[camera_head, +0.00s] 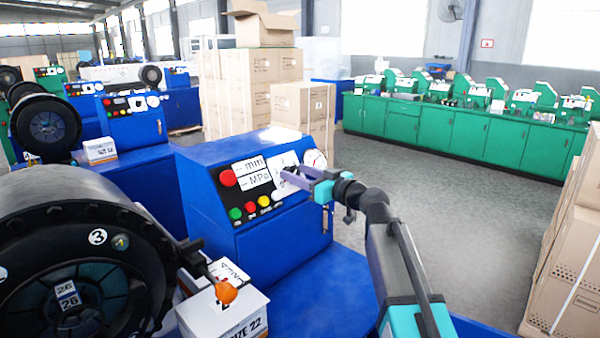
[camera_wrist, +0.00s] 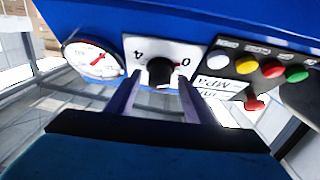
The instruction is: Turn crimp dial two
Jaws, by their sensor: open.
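A black crimp dial (camera_wrist: 160,71) sits on a white plate (camera_wrist: 141,46) marked 4 and 0, on the blue control box of the nearest crimper (camera_head: 230,165). I cannot read a number that marks it as dial two. In the wrist view my gripper (camera_wrist: 159,77) is open, with one finger on each side of the dial; I cannot tell whether they touch it. In the head view my gripper (camera_head: 290,174) is in front of the box's upper right face and hides the dial.
A round gauge (camera_head: 315,158) is right of the dial; a red button (camera_head: 228,178), mm/MPa labels and coloured buttons (camera_head: 250,208) are left. A box with an orange-handled tool (camera_head: 226,292) stands beside the large black crimper head (camera_head: 70,270). Other blue crimpers stand behind.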

